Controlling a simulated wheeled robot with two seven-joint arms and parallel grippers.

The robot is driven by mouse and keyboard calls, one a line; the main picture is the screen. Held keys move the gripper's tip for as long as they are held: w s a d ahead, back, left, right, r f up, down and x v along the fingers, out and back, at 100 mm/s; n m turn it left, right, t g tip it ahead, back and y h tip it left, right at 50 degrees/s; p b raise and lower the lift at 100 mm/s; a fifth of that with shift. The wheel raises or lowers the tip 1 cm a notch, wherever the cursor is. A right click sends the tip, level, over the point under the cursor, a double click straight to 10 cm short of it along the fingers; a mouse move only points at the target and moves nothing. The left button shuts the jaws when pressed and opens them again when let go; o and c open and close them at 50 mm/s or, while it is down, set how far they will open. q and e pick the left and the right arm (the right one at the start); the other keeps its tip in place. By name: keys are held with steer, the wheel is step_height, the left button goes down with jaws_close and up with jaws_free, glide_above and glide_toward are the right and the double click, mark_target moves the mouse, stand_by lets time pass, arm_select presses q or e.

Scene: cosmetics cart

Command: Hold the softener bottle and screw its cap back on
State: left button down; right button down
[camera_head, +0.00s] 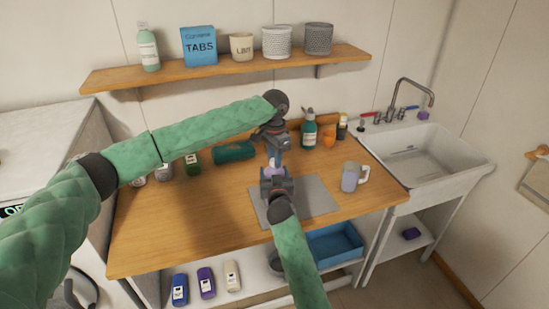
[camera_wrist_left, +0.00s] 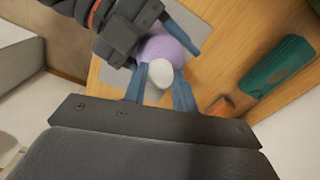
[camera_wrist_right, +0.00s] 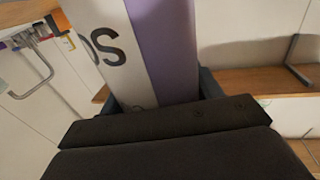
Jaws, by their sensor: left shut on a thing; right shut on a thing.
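The softener bottle (camera_wrist_left: 166,47) is lilac with a white label. In the head view it (camera_head: 273,171) stands upright above the table, mostly hidden by my grippers. My right gripper (camera_head: 275,182) is shut around its body, and the right wrist view shows the lilac side and lettered label (camera_wrist_right: 110,45) between the fingers. The white cap (camera_wrist_left: 160,75) sits between the fingertips of my left gripper (camera_wrist_left: 165,84), which is shut on it from above. The cap is over the bottle's top. I cannot tell whether it touches the neck or how far it is seated.
A grey mat (camera_head: 318,194) lies under the grippers. A jug with a handle (camera_head: 351,177) stands to the right. A green bottle (camera_head: 309,135), an orange item (camera_head: 329,138) and a lying green thing (camera_head: 233,152) are at the back. The sink (camera_head: 421,160) is at right. The front left tabletop is clear.

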arm_select(q)
steer(key=m, duration=0.5)
steer(key=c, duration=1)
jaws_free()
steer(key=shift+c, duration=0.2)
step_height(320, 180, up, 12)
steer(key=shift+w, duration=0.1)
arm_select(e)
steer(key=shift+c, duration=1.2)
jaws_free()
arm_select(q)
steer(key=shift+f, duration=0.1)
arm_select(e)
steer(key=shift+s, duration=0.1)
